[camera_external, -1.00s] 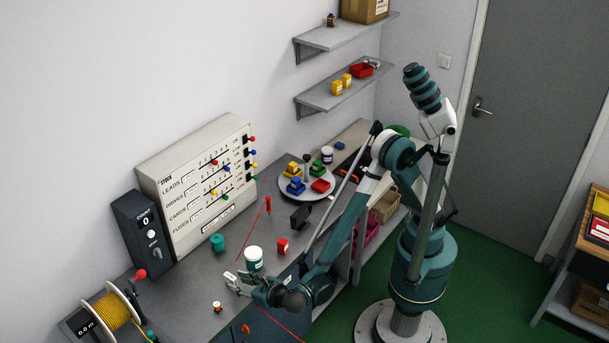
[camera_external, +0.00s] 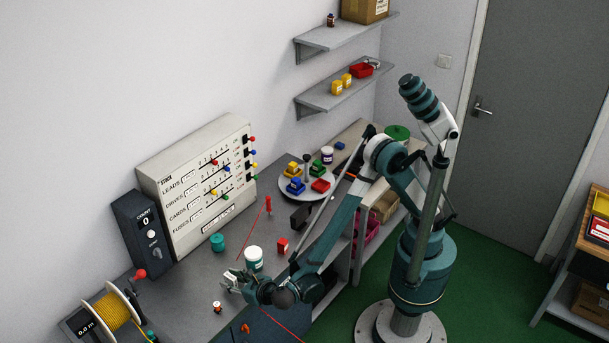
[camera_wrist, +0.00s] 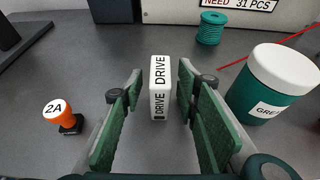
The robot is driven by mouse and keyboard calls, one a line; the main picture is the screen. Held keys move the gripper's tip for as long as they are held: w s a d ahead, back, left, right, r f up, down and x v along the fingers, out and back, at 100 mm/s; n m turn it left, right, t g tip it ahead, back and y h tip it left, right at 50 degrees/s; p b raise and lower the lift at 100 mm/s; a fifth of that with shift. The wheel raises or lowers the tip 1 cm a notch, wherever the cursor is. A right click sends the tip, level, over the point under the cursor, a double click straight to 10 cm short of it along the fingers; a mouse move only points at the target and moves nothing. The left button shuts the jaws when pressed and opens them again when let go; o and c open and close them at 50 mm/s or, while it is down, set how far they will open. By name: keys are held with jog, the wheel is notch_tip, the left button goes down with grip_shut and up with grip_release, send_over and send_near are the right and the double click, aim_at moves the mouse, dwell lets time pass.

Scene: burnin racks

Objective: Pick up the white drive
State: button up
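The white drive (camera_wrist: 159,90) is a small upright white block with "DRIVE" lettered on its top and front. It stands on the grey bench in the wrist view, between and just ahead of my gripper's green-padded fingers (camera_wrist: 158,92). The fingers are open, with a gap on each side of the drive. In the external view my gripper (camera_external: 231,281) is low over the bench, and the drive is a small white patch there, largely hidden by the fingers.
A white-lidded green jar (camera_wrist: 275,85) stands close on the right. A teal spool (camera_wrist: 211,28) sits farther back. A red line (camera_external: 252,230) crosses the bench. A cable reel (camera_external: 112,309) is at the front left.

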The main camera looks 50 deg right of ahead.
aim_at(230, 276)
dwell(0.5)
jog(key=c, duration=1)
jog(key=shift+r, duration=0.15)
jog(key=shift+r+p, duration=1.1)
jog(key=shift+r, duration=3.75)
